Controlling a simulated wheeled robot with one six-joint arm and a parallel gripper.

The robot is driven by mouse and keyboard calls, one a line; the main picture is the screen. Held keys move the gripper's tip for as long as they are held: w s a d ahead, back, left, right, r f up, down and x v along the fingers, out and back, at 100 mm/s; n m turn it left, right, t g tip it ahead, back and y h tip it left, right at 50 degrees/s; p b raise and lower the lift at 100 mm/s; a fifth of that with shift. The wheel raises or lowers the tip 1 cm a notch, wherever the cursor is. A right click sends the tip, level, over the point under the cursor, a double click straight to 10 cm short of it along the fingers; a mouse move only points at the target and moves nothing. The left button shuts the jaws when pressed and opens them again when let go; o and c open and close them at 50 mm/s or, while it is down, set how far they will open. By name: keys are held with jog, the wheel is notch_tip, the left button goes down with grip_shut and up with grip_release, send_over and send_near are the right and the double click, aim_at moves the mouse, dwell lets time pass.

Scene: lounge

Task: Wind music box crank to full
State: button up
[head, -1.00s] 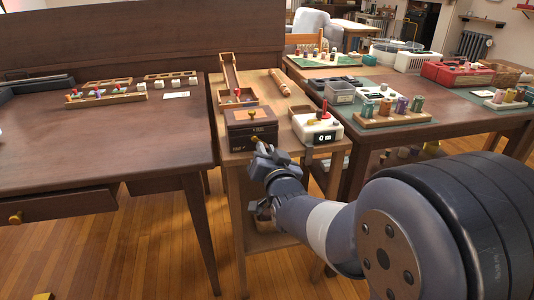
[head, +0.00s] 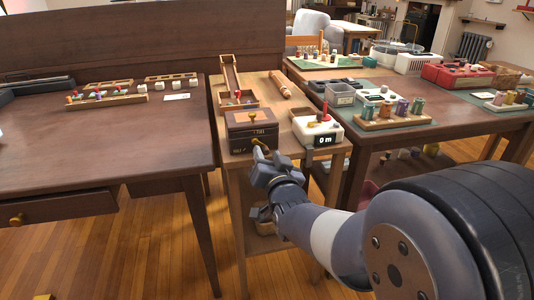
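The music box (head: 239,143) is a dark brown box with a brass knob on its lid and small pale lettering on the lid's front edge. It stands at the front of the narrow wooden table. A small brass piece, apparently the crank (head: 257,142), shows at its front face. My gripper (head: 261,153) is right in front of that face, with its fingertips at or very close to the brass piece. The gripper partly hides the lower right of the box. Whether the fingers are closed on the crank is too small to tell.
A white device (head: 304,125) with a red knob and a display reading "0 m" stands right of the box. A wooden tray (head: 239,108) with a ramp lies behind it. A dark desk (head: 110,150) is to the left, and a table with spools (head: 402,108) is to the right.

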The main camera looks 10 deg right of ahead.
jog(key=s+p, duration=0.1)
jog(key=s, duration=0.8)
jog(key=shift+s+p, duration=0.3)
jog(key=shift+p, duration=0.05)
